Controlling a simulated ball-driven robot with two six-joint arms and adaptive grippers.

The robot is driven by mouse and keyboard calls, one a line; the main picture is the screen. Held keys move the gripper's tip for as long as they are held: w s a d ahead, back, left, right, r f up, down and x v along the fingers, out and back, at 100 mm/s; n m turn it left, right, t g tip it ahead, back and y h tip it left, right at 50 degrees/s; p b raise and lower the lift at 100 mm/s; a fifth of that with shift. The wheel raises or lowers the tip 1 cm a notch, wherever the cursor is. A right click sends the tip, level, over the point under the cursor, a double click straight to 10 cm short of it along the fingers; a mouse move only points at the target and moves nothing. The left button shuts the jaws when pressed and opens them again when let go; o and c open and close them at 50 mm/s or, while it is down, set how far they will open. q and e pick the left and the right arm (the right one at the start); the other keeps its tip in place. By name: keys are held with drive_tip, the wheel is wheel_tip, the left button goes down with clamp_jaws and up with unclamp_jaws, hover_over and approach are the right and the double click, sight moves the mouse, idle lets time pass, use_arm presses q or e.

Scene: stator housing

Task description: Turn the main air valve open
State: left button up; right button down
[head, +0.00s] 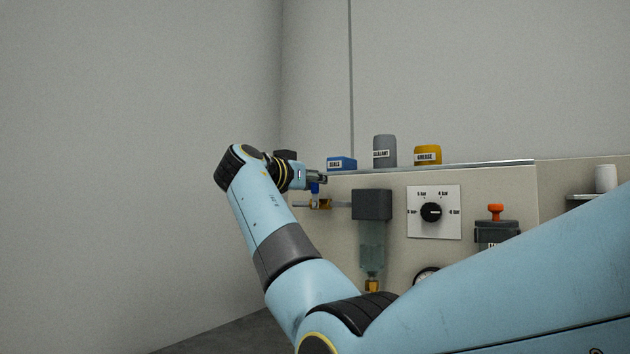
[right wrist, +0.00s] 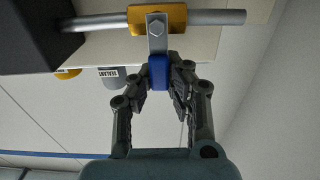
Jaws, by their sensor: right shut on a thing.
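The main air valve has a brass-yellow body (head: 320,204) on a horizontal grey pipe at the left of the panel. It also shows at the top of the right wrist view (right wrist: 170,20). Its metal lever (right wrist: 157,42) stands square across the pipe and ends in a blue grip (right wrist: 158,72). The blue grip also shows in the head view (head: 315,188), just below my right gripper (head: 322,179). In the right wrist view my right gripper (right wrist: 164,88) is shut on this blue grip, one finger each side. My left gripper is not in view.
A dark filter block (head: 371,204) with a clear bowl adjoins the pipe. A dial (head: 431,212) and an orange-red knob (head: 495,212) sit further right. A blue box (head: 341,163), a grey bottle (head: 385,151) and a yellow pot (head: 428,155) stand along the panel top.

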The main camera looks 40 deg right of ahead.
drive_tip(key=shift+w+a+n, duration=0.1)
drive_tip(key=shift+n, duration=0.2)
drive_tip(key=w+a+f+n+p, duration=0.2)
drive_tip(key=w+f+n+p, duration=0.2)
drive_tip(key=n, duration=1.3)
drive_tip(key=shift+w+f+n+p, duration=0.3)
drive_tip(key=shift+w+f+p, duration=0.1)
drive_tip(key=shift+f, duration=0.4)
drive_tip(key=c, duration=1.2)
unclamp_jaws()
drive_tip(key=shift+c, duration=0.2)
drive_tip(key=v, duration=1.2)
